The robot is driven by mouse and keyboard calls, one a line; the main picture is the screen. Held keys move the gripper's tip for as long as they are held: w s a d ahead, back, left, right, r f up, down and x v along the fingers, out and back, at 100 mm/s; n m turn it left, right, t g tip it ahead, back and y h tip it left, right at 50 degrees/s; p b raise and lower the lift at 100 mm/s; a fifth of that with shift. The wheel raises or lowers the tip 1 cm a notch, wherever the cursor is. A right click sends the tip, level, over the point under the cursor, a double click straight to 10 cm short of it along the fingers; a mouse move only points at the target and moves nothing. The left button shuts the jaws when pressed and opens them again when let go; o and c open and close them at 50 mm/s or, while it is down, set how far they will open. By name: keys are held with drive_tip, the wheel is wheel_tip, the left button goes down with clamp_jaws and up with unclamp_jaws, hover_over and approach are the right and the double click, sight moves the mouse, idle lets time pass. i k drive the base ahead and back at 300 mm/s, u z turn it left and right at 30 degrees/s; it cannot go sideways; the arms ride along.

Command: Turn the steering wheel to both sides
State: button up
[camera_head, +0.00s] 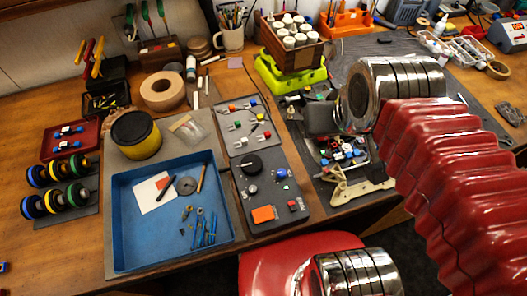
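No part is clearly recognisable as a steering wheel. A round black knob (252,164) sits on a dark grey control panel (268,190) right of the blue tray, and it may be the wheel. The panel also carries an orange-red block (263,214) and small coloured knobs. A partly built car chassis (345,158) with red, blue and white parts lies to the right. My red ribbed arm comes in from the right and ends in chrome rings. My gripper (318,117) seems to be the dark grey part left of the rings, above the chassis. Its fingers cannot be made out.
A blue tray (130,240) with small tools lies left of the panel. A yellow-green case (290,75) with a crate of white cylinders (292,40) stands behind.

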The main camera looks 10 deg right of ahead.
sight(251, 165)
drive_tip(key=z, duration=0.25)
drive_tip(key=k, duration=1.25)
drive_tip(key=u, duration=1.15)
drive_tip(key=i, duration=1)
drive_tip(key=u, duration=0.05)
